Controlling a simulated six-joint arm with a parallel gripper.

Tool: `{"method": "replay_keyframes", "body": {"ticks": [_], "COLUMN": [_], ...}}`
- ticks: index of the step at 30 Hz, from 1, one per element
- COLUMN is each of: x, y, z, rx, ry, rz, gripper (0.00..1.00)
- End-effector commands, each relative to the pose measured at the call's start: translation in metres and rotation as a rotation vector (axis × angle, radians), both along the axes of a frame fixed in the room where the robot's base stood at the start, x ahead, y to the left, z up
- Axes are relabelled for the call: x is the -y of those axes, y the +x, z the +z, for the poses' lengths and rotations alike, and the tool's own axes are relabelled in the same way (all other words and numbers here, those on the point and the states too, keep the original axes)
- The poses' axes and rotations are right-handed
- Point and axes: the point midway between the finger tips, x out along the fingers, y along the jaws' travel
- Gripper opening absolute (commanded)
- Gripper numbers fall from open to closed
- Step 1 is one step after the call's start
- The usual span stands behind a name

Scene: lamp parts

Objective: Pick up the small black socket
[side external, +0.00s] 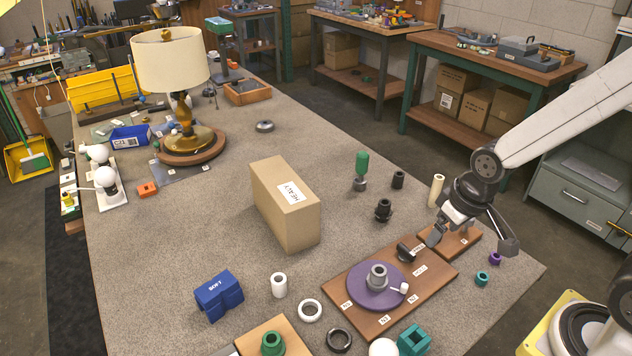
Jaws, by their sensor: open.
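Several small black parts could be the socket, and I cannot tell for sure which. A plain black cylinder (398,180) stands on the grey table, with a flanged black part (383,210) in front of it. A short black piece (405,251) lies on the back edge of the wooden board with the purple disc. My gripper (473,241) is open and empty, its fingers spread wide over a small wooden block (462,240) at the table's right. It is to the right of all these black parts. Whether a fingertip touches the block is unclear.
A cream cylinder (436,190) stands close to my gripper's left. The purple disc (375,286) sits on its board in front.

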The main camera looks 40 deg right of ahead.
Motion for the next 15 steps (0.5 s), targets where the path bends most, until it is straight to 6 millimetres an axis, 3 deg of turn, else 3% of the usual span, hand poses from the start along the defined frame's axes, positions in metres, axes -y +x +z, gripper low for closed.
{"method": "replay_keyframes", "body": {"ticks": [8, 15], "x": [0.000, 0.000], "y": [0.001, 0.001], "z": [0.007, 0.029], "rx": [0.004, 0.005], "ry": [0.000, 0.000], "rz": [0.000, 0.000], "gripper": [0.85, 0.85]}}
